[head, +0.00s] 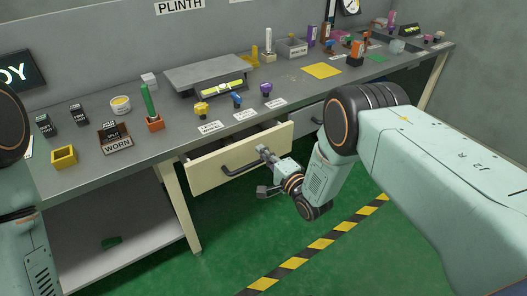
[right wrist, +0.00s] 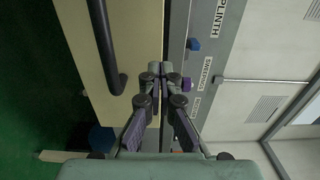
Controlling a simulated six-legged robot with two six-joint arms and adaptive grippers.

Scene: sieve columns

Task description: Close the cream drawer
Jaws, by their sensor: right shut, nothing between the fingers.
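The cream drawer (head: 212,173) is under the bench and stands partly pulled out, with a dark gap showing above its front. Its dark bar handle (head: 238,168) is on the front panel. My right gripper (head: 263,151) is shut and empty at the right part of the drawer front, beside the handle; I cannot tell if it touches. In the right wrist view the closed fingertips (right wrist: 153,69) are over the cream panel's edge (right wrist: 138,35), with the handle (right wrist: 105,50) to their left. My left gripper is out of view.
The bench top (head: 180,140) holds yellow, blue and purple knobs, a grey raised plate (head: 208,73), a green cylinder in an orange holder (head: 155,123), and a block on a WORN label (head: 117,144). A grey drawer (head: 307,118) is to the right.

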